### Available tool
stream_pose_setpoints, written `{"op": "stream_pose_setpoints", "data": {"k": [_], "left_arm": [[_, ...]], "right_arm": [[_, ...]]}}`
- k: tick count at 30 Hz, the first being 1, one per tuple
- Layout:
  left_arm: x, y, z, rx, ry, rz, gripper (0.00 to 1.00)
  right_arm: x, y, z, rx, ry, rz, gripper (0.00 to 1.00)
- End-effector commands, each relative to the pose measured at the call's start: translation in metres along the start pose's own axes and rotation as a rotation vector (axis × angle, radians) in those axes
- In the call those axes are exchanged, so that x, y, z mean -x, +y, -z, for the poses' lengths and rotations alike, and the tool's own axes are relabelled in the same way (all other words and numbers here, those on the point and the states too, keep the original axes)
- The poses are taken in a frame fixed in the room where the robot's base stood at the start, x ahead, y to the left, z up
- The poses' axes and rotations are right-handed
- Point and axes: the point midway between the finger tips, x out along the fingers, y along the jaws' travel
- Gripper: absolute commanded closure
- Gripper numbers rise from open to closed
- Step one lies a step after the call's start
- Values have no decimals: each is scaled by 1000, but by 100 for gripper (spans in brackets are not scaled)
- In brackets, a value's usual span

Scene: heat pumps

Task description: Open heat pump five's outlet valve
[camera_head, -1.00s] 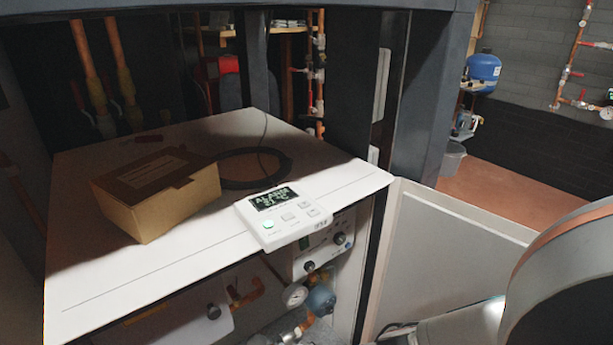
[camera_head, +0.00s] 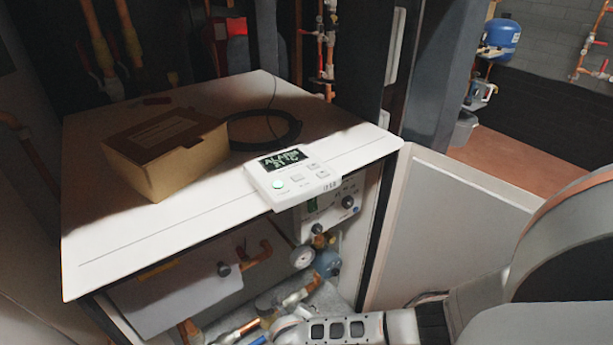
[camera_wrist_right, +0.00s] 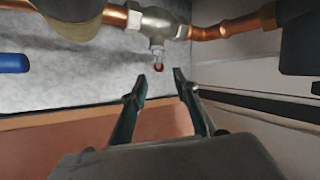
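The open heat pump cabinet (camera_head: 165,232) fills the middle of the head view, with a white control unit (camera_head: 293,180) reading "ALARM" on its front edge. Copper piping (camera_head: 292,303) runs low inside. In the right wrist view, a metal valve body (camera_wrist_right: 156,22) sits in the copper pipe, with a small red-tipped stem (camera_wrist_right: 158,66) pointing down. A blue handle (camera_wrist_right: 14,63) is at the left; a blue end (camera_head: 257,340) also shows in the head view. I cannot tell which is the outlet valve. My right gripper (camera_wrist_right: 160,76) is open and empty, just below the stem. My left gripper is out of view.
A cardboard box (camera_head: 168,150) and a black cable coil (camera_head: 265,130) lie on the cabinet top. A gauge (camera_head: 301,258) and blue component (camera_head: 327,262) are inside, above my arm.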

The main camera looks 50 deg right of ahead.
Motion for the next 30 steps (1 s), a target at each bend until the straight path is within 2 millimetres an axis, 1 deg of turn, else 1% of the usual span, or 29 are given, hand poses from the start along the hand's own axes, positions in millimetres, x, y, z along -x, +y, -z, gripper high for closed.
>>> {"op": "stream_pose_setpoints", "data": {"k": [1,6,10,15,24,26,29,30], "left_arm": [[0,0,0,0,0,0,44],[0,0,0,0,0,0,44],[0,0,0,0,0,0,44],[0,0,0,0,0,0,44],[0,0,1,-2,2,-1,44],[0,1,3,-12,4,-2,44],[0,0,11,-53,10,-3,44],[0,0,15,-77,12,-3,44]], "right_arm": [[8,0,0,0,-2,-2,70],[30,0,1,0,0,-1,70],[40,-1,1,0,1,2,70],[45,-2,1,0,2,3,70],[45,-1,2,-12,4,-4,70],[44,2,4,-58,12,-28,70],[42,15,12,-255,46,-123,70],[41,22,16,-374,70,-175,70]]}}
